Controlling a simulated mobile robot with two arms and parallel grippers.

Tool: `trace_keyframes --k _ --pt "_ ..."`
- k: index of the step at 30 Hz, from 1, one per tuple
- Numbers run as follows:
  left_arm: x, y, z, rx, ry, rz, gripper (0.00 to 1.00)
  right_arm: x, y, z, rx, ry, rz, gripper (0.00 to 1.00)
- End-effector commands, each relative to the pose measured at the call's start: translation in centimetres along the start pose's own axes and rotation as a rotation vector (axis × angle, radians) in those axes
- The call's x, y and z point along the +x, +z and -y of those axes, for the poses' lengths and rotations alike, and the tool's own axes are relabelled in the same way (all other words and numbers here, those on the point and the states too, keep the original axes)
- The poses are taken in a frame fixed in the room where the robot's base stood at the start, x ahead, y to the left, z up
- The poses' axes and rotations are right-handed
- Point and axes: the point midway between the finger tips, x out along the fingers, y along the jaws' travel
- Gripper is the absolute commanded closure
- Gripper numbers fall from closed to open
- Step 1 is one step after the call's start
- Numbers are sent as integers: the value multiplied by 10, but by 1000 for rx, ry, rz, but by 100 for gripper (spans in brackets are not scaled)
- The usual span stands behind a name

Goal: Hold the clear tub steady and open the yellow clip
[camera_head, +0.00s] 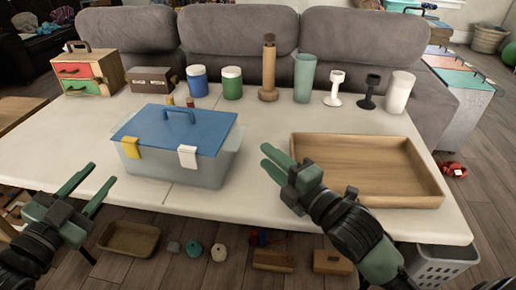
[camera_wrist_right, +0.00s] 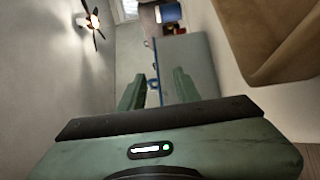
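The clear tub (camera_head: 205,174) stands on the table with a blue lid (camera_head: 150,132) and a handle on top. The yellow clip (camera_head: 131,148) is on its front left and lies down over the lid's edge. A white clip (camera_head: 187,157) is on the front right.
A wooden tray (camera_head: 415,194) is right of my right gripper. A drawer box (camera_head: 88,72), blue jar (camera_head: 197,82), green jar (camera_head: 232,84), pepper mill (camera_head: 269,70) and several cups line the table's back. Two small corks stand behind the tub. The table's front left is clear.

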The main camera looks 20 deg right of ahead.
Motion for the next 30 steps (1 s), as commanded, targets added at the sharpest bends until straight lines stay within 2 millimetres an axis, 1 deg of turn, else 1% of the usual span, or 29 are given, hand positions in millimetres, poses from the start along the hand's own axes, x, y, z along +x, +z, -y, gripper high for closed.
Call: trace_keyframes --k 5,12,15,18,21,30 --pt "0 0 0 0 0 0 64 28 -1 -1 4 3 -1 67" --pt "0 0 0 0 0 0 64 75 -1 0 7 0 -1 67" --pt "0 0 0 0 0 0 64 90 -1 0 6 -1 -2 67" --pt "0 0 0 0 0 0 64 101 -1 0 7 -1 -2 67" --pt "0 0 0 0 0 0 64 108 -1 0 6 -2 -3 67" --pt "0 0 0 0 0 0 64 112 -2 1 6 -3 -3 67"
